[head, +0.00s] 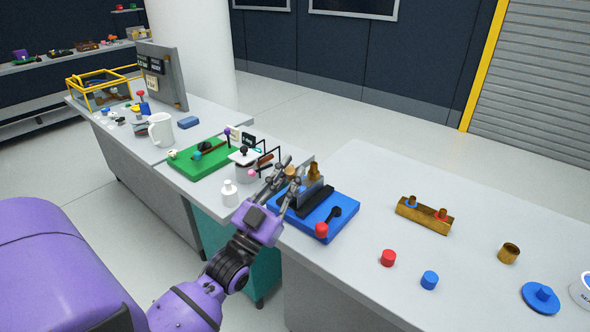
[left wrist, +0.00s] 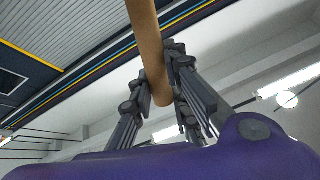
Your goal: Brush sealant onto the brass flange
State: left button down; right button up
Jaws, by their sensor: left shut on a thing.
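My left gripper (head: 290,174) is shut on a tan round handle (left wrist: 149,45), which looks like the brush's. In the left wrist view the handle runs between the fingers (left wrist: 160,95) and out of the top of the picture. No bristles show. In the head view the gripper is over the left part of a blue tray (head: 340,220). A brass fitting (head: 314,171), perhaps the flange, stands upright in a grey holder just right of the fingers. I cannot tell whether the brush touches it. A white tub (head: 583,291), partly lettered, is cut off at the right edge. My right gripper is out of view.
A white bottle (head: 229,194) and a green tray (head: 185,168) are left of the gripper.

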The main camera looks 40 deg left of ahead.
pick_arm(q)
jog(key=shift+s+r, duration=0.1)
jog(key=shift+s, duration=0.45)
jog(key=shift+w+a, duration=0.25)
jog(key=shift+w, duration=0.55)
jog(key=shift+w+f, duration=0.2)
jog(key=shift+w, duration=0.55)
jog(key=shift+w+d, duration=0.15)
jog(key=shift+w, duration=0.5)
jog(key=shift+s+p, duration=0.3)
jog(key=shift+s, duration=1.35)
jog(key=shift+s+a, duration=0.2)
jog(key=shift+s, duration=0.25)
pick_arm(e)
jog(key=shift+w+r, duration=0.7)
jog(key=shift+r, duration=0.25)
